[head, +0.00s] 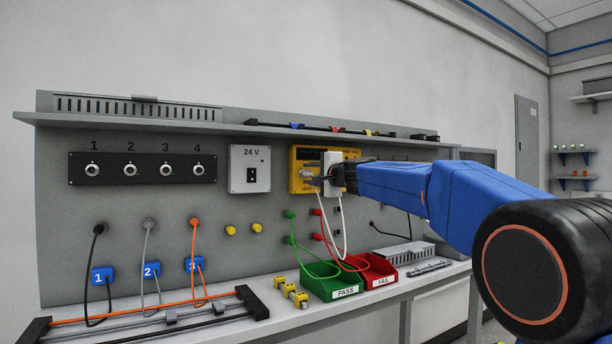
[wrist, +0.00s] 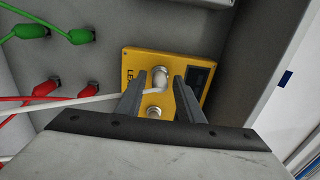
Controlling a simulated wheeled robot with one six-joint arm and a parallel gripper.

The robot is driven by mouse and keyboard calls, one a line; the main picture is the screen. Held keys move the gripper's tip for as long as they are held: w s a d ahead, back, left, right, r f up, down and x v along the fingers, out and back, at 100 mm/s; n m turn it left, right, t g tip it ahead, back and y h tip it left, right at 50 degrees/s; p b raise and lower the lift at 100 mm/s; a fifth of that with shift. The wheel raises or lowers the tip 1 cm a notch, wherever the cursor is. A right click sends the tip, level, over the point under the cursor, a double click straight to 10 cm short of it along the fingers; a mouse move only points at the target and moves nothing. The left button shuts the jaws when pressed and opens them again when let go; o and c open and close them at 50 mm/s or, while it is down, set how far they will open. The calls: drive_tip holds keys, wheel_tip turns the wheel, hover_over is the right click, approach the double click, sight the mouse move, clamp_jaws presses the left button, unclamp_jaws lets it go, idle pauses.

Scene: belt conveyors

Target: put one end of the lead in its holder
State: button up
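The yellow tester box (head: 296,160) is on the grey panel, partly hidden by my gripper (head: 314,172). In the wrist view the box (wrist: 135,62) carries a light metal-and-white plug (wrist: 160,77) and a second round metal fitting (wrist: 153,112). My gripper (wrist: 158,82) is open, with one finger on each side of the plug and gaps visible. A white lead (wrist: 85,101) runs left from near the plug. In the head view the white lead (head: 343,225) hangs in a loop below my gripper. I cannot tell which fitting is the holder.
Green (head: 289,214) and red (head: 318,236) plugs with leads sit right below the box. Green (head: 333,285) and red (head: 377,272) bins stand on the bench beneath. A shelf (head: 230,128) runs above. Blue numbered blocks (head: 102,276) with cables are at left.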

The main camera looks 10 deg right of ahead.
drive_tip(key=shift+c, duration=0.7)
clamp_jaws()
drive_tip(key=shift+s, duration=0.15)
drive_tip(key=shift+v, duration=2.4)
drive_tip(key=shift+f, duration=0.15)
